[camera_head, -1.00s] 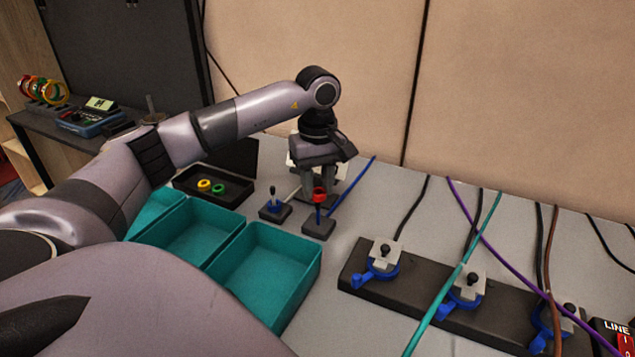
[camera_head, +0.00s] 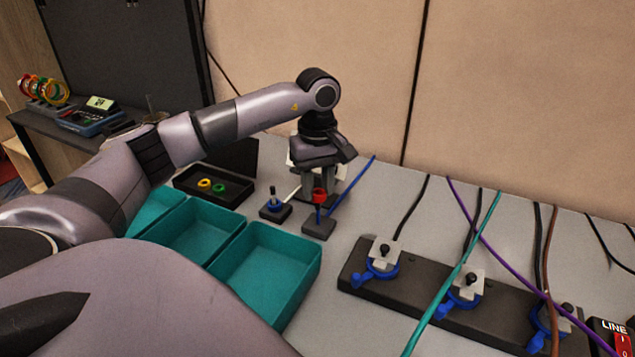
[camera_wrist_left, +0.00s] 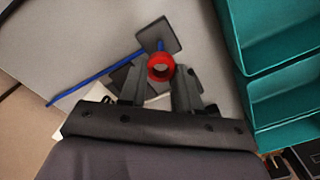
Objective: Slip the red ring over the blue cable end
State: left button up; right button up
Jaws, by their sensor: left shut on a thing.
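The red ring (camera_head: 319,196) is held between the fingertips of my left gripper (camera_head: 317,190). In the left wrist view the ring (camera_wrist_left: 160,79) sits between the two fingers (camera_wrist_left: 159,85), and I look into its opening. The blue cable end (camera_head: 318,214) stands upright from a small dark base (camera_head: 318,229), directly below the ring. The blue cable (camera_head: 352,187) slopes up to the right behind it. In the left wrist view a little blue shows at the ring's far edge. I cannot tell whether the ring is around the tip or just above it. My right gripper is not in view.
A second small dark base with a white cable and blue collar (camera_head: 273,205) stands close on the left. Teal bins (camera_head: 265,270) lie in front, and a black tray (camera_head: 235,194) with yellow and green rings behind. A dark strip with blue clamps (camera_head: 440,300) is at right.

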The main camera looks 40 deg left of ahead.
pick_arm(q)
jog(key=shift+f, duration=0.15)
jog(key=shift+f+b, duration=0.45)
jog(key=shift+f, duration=0.2)
jog(key=shift+f, duration=0.2)
dwell(0.5)
jog(key=shift+f+b, duration=0.35)
jog(key=shift+f, duration=0.15)
jog(key=o, duration=1.1)
jog(key=shift+c, duration=0.2)
notch_tip(320, 180, up, 7)
jog(key=shift+r+p, duration=0.1)
jog(key=shift+p, duration=0.25)
